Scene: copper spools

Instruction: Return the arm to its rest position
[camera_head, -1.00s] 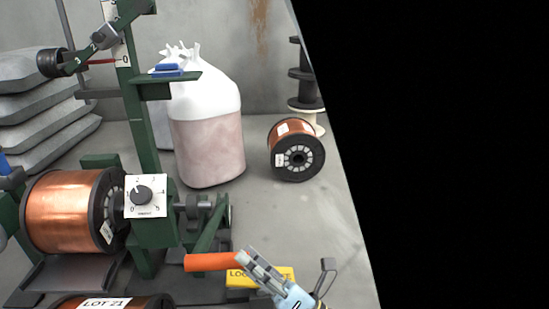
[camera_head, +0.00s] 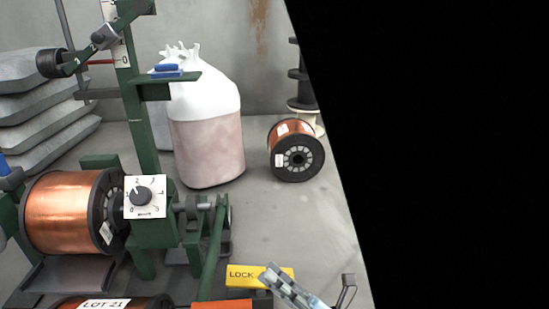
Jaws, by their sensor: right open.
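My right gripper (camera_head: 272,276) is at the bottom, right of centre, with its jaws open and nothing between them. It points up and left and overlaps the right part of the yellow LOCK block (camera_head: 243,275) in the picture. An orange handle (camera_head: 222,304) lies just below and left of it, at the end of a green lever (camera_head: 214,255), partly cut off by the bottom edge. I cannot tell whether gripper and handle touch. My left gripper is not in view.
The green winding machine (camera_head: 148,110) holds a copper spool (camera_head: 66,212) and a dial plate (camera_head: 145,210). A LOT 21 spool (camera_head: 105,303) is at the bottom left. Another spool (camera_head: 297,160) lies by a white-topped sack (camera_head: 207,130). Bare floor (camera_head: 285,220) shows right of the machine.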

